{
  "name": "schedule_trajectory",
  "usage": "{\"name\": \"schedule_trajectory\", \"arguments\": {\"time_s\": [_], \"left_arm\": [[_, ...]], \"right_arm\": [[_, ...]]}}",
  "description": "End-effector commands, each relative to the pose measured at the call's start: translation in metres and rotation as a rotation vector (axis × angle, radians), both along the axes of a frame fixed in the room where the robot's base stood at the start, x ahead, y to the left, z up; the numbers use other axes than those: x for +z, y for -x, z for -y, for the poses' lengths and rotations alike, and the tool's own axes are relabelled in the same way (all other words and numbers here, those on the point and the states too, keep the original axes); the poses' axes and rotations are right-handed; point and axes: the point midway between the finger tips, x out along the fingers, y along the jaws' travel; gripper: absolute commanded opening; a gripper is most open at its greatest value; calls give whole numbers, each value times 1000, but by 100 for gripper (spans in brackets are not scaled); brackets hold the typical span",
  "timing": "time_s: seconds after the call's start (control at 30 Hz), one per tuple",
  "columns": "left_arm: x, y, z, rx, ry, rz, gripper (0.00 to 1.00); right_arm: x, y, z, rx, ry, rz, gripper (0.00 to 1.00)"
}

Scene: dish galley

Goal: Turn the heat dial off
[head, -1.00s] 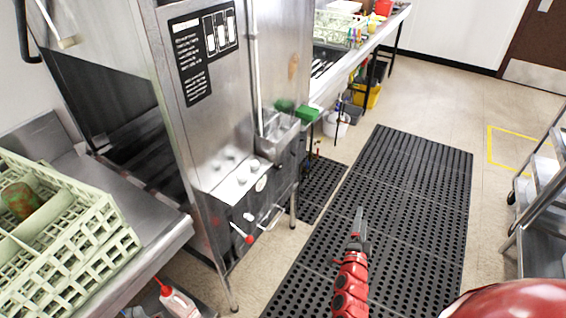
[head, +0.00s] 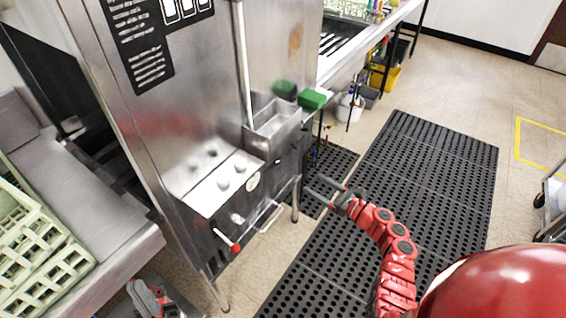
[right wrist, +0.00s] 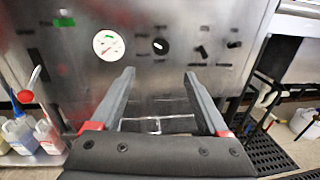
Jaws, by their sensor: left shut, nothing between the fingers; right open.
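The heat dial appears to be the round black knob (right wrist: 160,46) with a short, slanted white mark, on the steel machine front in the right wrist view. My right gripper (right wrist: 159,74) is open and empty. Its fingertips point at the panel, with the dial between and above them in the picture, apart from it. In the head view the right gripper (head: 325,188) is in front of the machine's right side. My left gripper (head: 140,289) is shut and empty, low at the left.
A red-knobbed lever (head: 235,247) and a bar handle (head: 270,216) stick out from the machine front. Small switches (right wrist: 203,52) sit right of the dial. Black mats (head: 420,170) cover the floor.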

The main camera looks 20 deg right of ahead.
Motion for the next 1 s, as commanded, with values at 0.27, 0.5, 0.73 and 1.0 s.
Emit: {"name": "schedule_trajectory", "arguments": {"time_s": [0.27, 0.5, 0.73, 1.0], "left_arm": [[-4, 0, 0, 0, 0, 0, 0], [-17, 0, 0, 0, 0, 0, 0], [-25, 0, 0, 0, 0, 0, 0], [-26, 0, 0, 0, 0, 0, 0]], "right_arm": [[1, -58, -35, 1, 5, 1, 78], [-2, -102, -62, 0, 6, -1, 78], [-2, -125, -75, -3, 6, 0, 78], [-1, -129, -78, -5, 9, -1, 78]]}}
